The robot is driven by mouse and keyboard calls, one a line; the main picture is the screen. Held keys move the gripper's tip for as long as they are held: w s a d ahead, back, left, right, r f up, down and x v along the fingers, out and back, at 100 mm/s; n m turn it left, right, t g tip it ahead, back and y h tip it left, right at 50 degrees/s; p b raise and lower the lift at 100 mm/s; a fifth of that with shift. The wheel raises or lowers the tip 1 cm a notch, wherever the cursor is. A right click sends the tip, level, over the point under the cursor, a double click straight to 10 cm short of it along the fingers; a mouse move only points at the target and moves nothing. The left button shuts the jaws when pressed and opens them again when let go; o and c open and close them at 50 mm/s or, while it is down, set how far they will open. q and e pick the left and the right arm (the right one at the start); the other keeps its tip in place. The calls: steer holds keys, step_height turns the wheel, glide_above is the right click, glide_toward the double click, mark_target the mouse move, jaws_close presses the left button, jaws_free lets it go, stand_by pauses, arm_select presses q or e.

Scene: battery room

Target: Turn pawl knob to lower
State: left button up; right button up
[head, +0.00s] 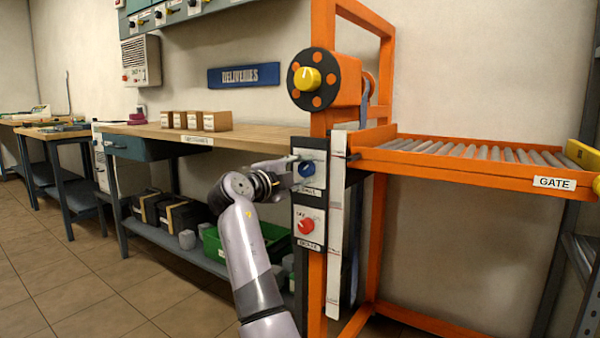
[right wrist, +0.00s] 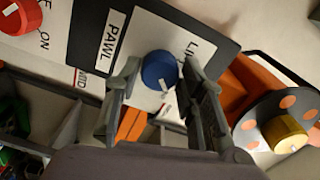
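The pawl knob is a round blue knob (head: 306,168) on a white plate at the top of the orange frame's control panel. The right wrist view shows this blue knob (right wrist: 159,70) beside a "PAWL" label (right wrist: 107,42), with a partly hidden word starting "LI" at its upper right. A white mark shows on the knob's lower edge. My right gripper (head: 286,168) is at the panel. In the right wrist view its fingers (right wrist: 160,74) are apart, one on each side of the knob, with small gaps seeming to show. My left gripper is out of view.
A red knob (head: 306,226) sits lower on the same panel. A yellow-centred orange-spotted drum (head: 308,78) is above. A roller conveyor (head: 450,165) labelled "GATE" extends right. A workbench (head: 245,134) with several small boxes stands left, close to my arm.

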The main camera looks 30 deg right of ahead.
steer(key=shift+o, duration=1.4)
steer(key=shift+a, duration=0.1)
steer(key=v, duration=1.2)
steer(key=shift+w+f, duration=0.1)
steer(key=shift+w, duration=0.05)
